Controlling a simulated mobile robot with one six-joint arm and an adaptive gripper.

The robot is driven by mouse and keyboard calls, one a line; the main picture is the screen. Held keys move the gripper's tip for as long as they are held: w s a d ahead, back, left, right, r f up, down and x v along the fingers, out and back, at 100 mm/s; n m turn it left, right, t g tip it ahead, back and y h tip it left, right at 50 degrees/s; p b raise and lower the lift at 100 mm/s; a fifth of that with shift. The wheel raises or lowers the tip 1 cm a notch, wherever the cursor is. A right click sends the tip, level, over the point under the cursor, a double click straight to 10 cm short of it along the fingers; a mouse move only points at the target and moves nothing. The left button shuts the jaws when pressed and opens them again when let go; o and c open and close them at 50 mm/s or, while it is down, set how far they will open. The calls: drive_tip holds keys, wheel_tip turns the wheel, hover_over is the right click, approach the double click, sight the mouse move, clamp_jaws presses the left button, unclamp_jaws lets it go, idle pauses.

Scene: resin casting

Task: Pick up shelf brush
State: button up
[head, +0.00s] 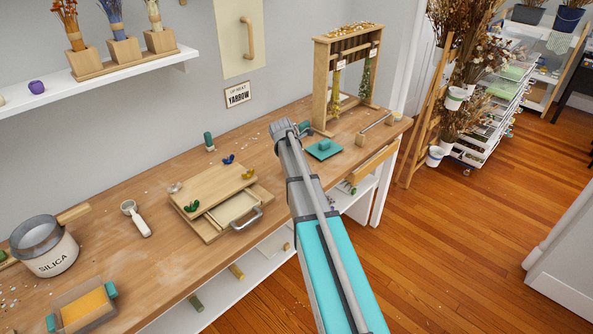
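I cannot clearly pick out a shelf brush. On the lower white shelf under the bench, a small green and pale item (347,187) shows beside my arm, too small to identify. A green cylinder (196,304) and a yellowish cylinder (236,271) lie further left on that shelf. My arm reaches from the bottom of the view over the bench; its far end, around my gripper (297,129), is above the bench's back half. The fingers are not distinct, so open or shut does not show.
The wooden bench (150,262) holds a silica pot (55,258), a white scoop (136,218), a wooden press board (213,187), a teal block (324,149) and a hanging rack (320,85). A wall shelf (130,70) is upper left. Open floor lies right.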

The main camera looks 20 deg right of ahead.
drive_tip(key=shift+d+f, duration=0.1)
drive_tip(key=shift+f, duration=0.05)
idle(0.5)
clamp_jaws()
